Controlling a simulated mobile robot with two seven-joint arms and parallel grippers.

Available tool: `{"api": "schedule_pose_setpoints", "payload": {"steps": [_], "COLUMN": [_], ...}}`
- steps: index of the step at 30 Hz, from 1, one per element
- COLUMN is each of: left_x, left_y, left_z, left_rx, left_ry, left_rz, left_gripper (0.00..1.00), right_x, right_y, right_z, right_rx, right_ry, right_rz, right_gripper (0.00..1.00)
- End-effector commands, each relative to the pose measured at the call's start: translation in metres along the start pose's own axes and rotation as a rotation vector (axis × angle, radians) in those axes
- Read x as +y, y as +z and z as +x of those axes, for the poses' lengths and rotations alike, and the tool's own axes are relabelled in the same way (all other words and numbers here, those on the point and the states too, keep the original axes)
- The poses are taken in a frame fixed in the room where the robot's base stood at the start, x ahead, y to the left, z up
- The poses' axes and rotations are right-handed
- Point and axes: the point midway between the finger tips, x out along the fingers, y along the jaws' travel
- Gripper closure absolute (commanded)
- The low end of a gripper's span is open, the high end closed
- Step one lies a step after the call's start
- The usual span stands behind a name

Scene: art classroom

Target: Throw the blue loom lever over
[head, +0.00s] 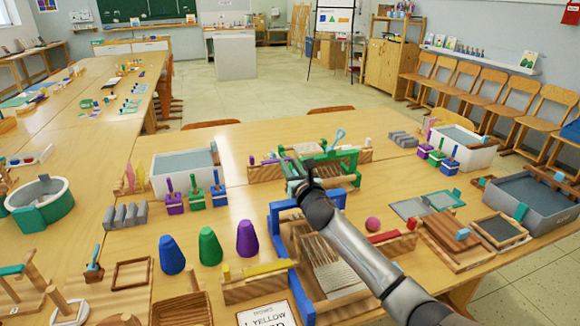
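The near loom has a blue frame (276,226) and pale warp threads (322,262). A second loom with a green frame (347,158) stands just behind it. A light blue looped lever (338,136) sticks up at the green loom and leans to the right. My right arm comes in from the lower right and crosses over the blue loom, hiding part of it. My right gripper (299,178) is by the blue loom's back edge and the green loom's front left. Its fingers are dark and small, so I cannot tell their opening or any contact. My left gripper is out of view.
Blue, green and purple cones (209,246) stand left of the blue loom. Grey-blue tubs (184,163) and small stamps stand around. Some bare tabletop (375,184) shows at right.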

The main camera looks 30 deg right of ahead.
Motion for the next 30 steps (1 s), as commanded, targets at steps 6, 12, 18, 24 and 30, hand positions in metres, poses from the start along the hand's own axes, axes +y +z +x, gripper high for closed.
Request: {"api": "schedule_pose_setpoints", "payload": {"steps": [6,12,18,24,30], "left_x": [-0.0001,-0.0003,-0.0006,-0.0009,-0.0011], "left_y": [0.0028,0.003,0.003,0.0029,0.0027], "left_z": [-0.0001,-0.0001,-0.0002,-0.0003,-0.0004], "left_rx": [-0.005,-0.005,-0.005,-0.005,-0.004], "left_ry": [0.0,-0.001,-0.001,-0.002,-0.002], "left_rz": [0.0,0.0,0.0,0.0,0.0], "left_gripper": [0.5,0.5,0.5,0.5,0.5], "right_x": [0.0016,0.0024,0.0032,0.0038,0.0044], "right_y": [-0.0005,-0.0008,-0.001,-0.0014,-0.0017], "right_z": [-0.0003,-0.0005,-0.0006,-0.0007,-0.0008], "right_rx": [0.0,0.0,0.001,0.001,0.002], "right_ry": [0.004,0.005,0.007,0.008,0.009], "right_rz": [0.001,0.002,0.003,0.003,0.004], "right_gripper": [1.0,1.0,1.0,1.0,1.0]}}
